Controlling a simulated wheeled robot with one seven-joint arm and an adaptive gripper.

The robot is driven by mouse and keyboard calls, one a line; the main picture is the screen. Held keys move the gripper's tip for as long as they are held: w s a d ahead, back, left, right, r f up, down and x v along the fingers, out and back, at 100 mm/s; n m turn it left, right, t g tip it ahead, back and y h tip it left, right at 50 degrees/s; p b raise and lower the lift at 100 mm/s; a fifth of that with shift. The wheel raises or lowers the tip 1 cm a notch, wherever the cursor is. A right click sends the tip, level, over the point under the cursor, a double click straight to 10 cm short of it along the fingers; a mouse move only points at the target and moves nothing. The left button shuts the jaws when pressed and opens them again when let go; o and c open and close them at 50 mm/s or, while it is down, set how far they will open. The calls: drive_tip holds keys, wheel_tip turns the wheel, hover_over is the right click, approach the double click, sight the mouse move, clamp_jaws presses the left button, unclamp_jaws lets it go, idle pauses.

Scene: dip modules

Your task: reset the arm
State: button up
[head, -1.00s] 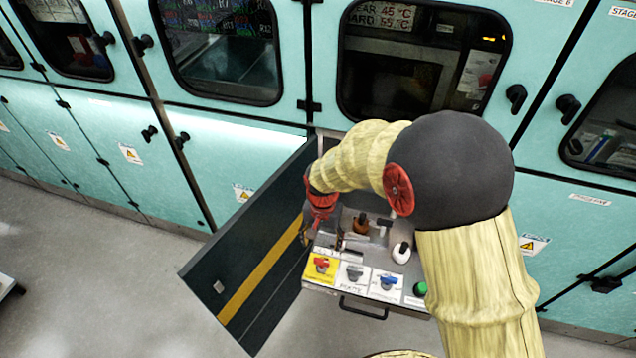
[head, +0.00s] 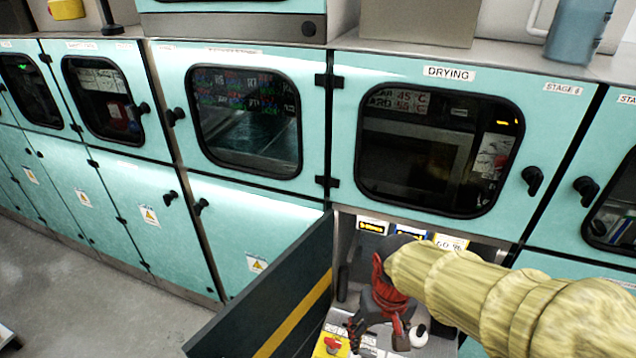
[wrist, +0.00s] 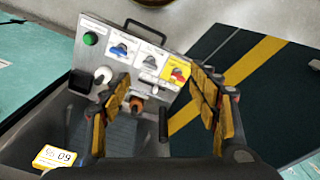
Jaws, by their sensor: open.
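My arm, in a pale yellow sleeve, reaches in from the right in the head view. My gripper (head: 380,328) points down in front of an open lower cabinet under the drying stage. In the wrist view my gripper (wrist: 163,88) shows two yellow-padded fingers spread wide, with nothing held between them. Beyond them is a grey control panel (wrist: 165,42) with a red valve handle (wrist: 179,74), a blue one (wrist: 120,49), a grey one and a green button (wrist: 90,38). A white knob (wrist: 103,74), an orange-brown knob (wrist: 136,104) and a black lever (wrist: 163,124) stand nearer.
The cabinet's dark open door (head: 275,305) with a yellow stripe stands left of my gripper. Teal cabinets with windows line the wall behind. A small yellow display (wrist: 53,158) shows at lower left in the wrist view. Grey floor (head: 105,285) is free at the left.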

drive_tip(key=s+d+r+t, duration=0.2)
drive_tip(key=s+d+r, duration=0.1)
drive_tip(key=r, duration=0.4)
drive_tip(key=s+d+r+m+t, duration=0.1)
drive_tip(key=s+d+r+t, duration=0.2)
drive_tip(key=r, duration=0.3)
drive_tip(key=shift+s+d+r, duration=0.3)
drive_tip(key=shift+s+r, duration=0.1)
